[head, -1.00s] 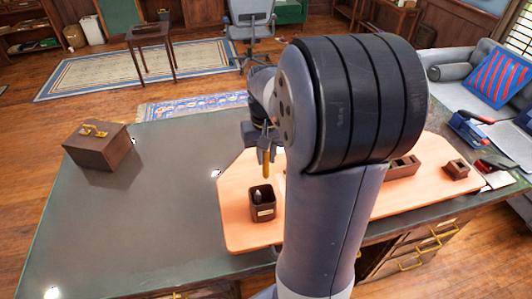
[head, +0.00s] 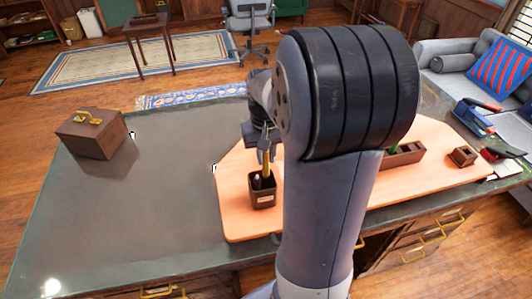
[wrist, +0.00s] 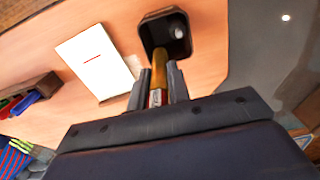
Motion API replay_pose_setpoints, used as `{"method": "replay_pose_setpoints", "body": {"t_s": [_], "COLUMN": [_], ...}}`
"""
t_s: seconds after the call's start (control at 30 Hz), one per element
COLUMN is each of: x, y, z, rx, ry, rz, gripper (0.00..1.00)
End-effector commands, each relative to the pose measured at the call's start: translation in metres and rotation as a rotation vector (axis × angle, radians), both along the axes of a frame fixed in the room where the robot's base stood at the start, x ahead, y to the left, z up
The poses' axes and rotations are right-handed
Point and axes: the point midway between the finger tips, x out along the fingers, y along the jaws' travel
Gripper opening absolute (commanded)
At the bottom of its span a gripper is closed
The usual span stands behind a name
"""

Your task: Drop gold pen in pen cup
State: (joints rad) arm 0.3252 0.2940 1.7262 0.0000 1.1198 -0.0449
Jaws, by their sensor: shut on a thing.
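The gold pen (head: 266,165) hangs roughly upright from my gripper (head: 264,148) over the dark brown pen cup (head: 263,200). The cup stands upright on the pale wooden board and has a small light label on its front. My gripper (wrist: 160,88) is shut on the gold pen (wrist: 159,65) in the wrist view. The pen's far end overlaps the opening of the pen cup (wrist: 148,38) near its rim; I cannot tell how deep it reaches. A pale rounded object (head: 257,181) is in the cup.
A wooden box with a gold handle (head: 94,133) sits at the desk's left. A brown organizer (head: 405,155), a small brown box (head: 462,156) and a stapler-like object (head: 470,115) are to the right. A white notepad (wrist: 95,62) lies beside the cup. The desk's left middle is clear.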

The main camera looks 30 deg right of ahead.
Motion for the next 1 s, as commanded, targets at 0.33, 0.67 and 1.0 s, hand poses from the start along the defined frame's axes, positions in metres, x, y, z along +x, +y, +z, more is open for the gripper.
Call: {"method": "replay_pose_setpoints", "body": {"t_s": [0.33, 0.67, 1.0], "x": [0.0, 0.0, 0.001], "y": [0.0, 0.0, 0.0], "z": [0.0, 0.0, 0.041], "rx": [0.0, 0.0, -0.002], "ry": [0.0, 0.001, -0.006], "rz": [0.0, 0.0, 0.0], "gripper": [0.32, 0.43, 0.43]}}
